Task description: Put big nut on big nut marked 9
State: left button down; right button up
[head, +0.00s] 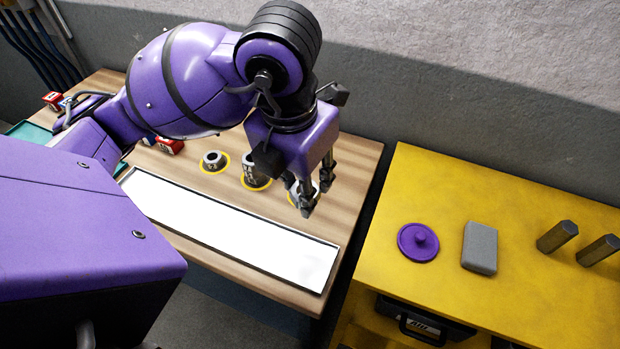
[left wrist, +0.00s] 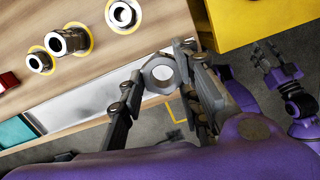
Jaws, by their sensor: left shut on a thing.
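My left gripper (head: 317,188) is above the wooden table, near its right end. In the left wrist view it is shut on a grey hexagonal nut (left wrist: 160,74) with a round hole, held clear of the table. Three spots with yellow rings bear grey nuts: a left nut (head: 213,160), a taller middle stack (head: 254,175), and a right nut (left wrist: 122,14), partly hidden behind my gripper in the head view. No number 9 is legible on them. My right gripper (left wrist: 267,52) shows small at the right of the left wrist view; its opening is unclear.
A long white panel in a dark frame (head: 230,232) lies along the table front. Red blocks (head: 170,146) stand at the left. A yellow bench (head: 395,185), across a gap, carries a purple knobbed disc (head: 418,242), a grey block (head: 480,248) and two hexagonal bars (head: 557,236).

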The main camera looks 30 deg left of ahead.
pick_arm(q)
jog(key=shift+w+a+f+b, duration=0.25)
jog(key=shift+w+f+b, duration=0.15)
jog(key=shift+f+b, duration=0.2)
jog(key=shift+w+a+f+b, duration=0.25)
jog(key=shift+w+f+b, duration=0.15)
jog(key=shift+f+b, duration=0.2)
jog(key=w+a+f, duration=0.1)
jog(key=w+f, duration=0.1)
jog(key=w+a+f, duration=0.1)
jog(key=w, duration=0.2)
jog(key=w+a+f, duration=0.2)
jog(key=shift+w+f, duration=0.2)
jog(key=shift+f, duration=0.1)
jog(key=shift+w+a+f, duration=0.1)
jog(key=shift+w+f, duration=0.2)
jog(key=f, duration=0.3)
jog(key=shift+w+a+f+b, duration=0.2)
jog(key=shift+b, duration=0.1)
jog(key=shift+f, duration=0.4)
jog(key=c, duration=1.3)
grip_release()
pick_arm(e)
jog(key=f, duration=0.2)
jog(key=d+f, duration=0.1)
jog(key=shift+w+f, duration=0.1)
jog(key=shift+w, duration=0.15)
